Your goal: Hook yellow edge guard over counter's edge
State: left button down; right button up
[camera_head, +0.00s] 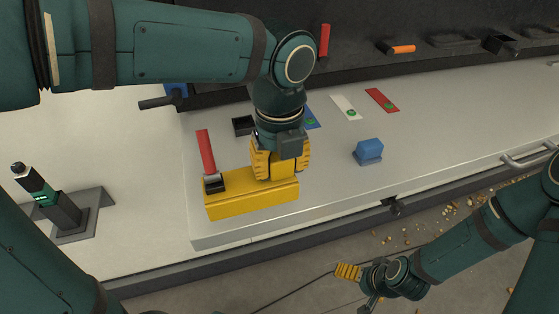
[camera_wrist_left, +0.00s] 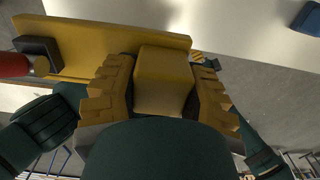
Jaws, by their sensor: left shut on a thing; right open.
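The yellow edge guard (camera_head: 252,199) is a long bar with a raised block, set along the counter's front edge (camera_head: 270,229) near its left corner. My left gripper (camera_head: 280,164) points down and is shut on the guard's block. In the left wrist view the block (camera_wrist_left: 163,80) sits between the left gripper's ribbed yellow fingers (camera_wrist_left: 163,95), with the long bar (camera_wrist_left: 115,36) behind it. I cannot tell whether the guard touches the counter or hangs over its edge. My right gripper (camera_head: 358,274) is open and empty, low over the floor in front of the counter.
A red-handled tool (camera_head: 207,152) with a black base stands against the guard's left end. A blue block (camera_head: 369,150) sits on the counter to the right. Coloured cards (camera_head: 347,107) lie further back. A black-green device (camera_head: 45,195) stands at left. Debris (camera_head: 437,226) litters the floor.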

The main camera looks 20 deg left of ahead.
pick_arm(q)
jog(key=shift+r, duration=0.1)
jog(key=b, duration=0.3)
send_over(280, 208)
jog(key=shift+a+f, duration=0.1)
jog(key=shift+f, duration=2.55)
jog(key=shift+p, duration=0.3)
jog(key=shift+f+b, duration=1.4)
jog(key=shift+f, duration=0.7)
jog(key=shift+w+a, duration=0.1)
jog(key=shift+w, duration=0.15)
dwell(0.4)
jog(key=shift+c, duration=2.1)
grip_release()
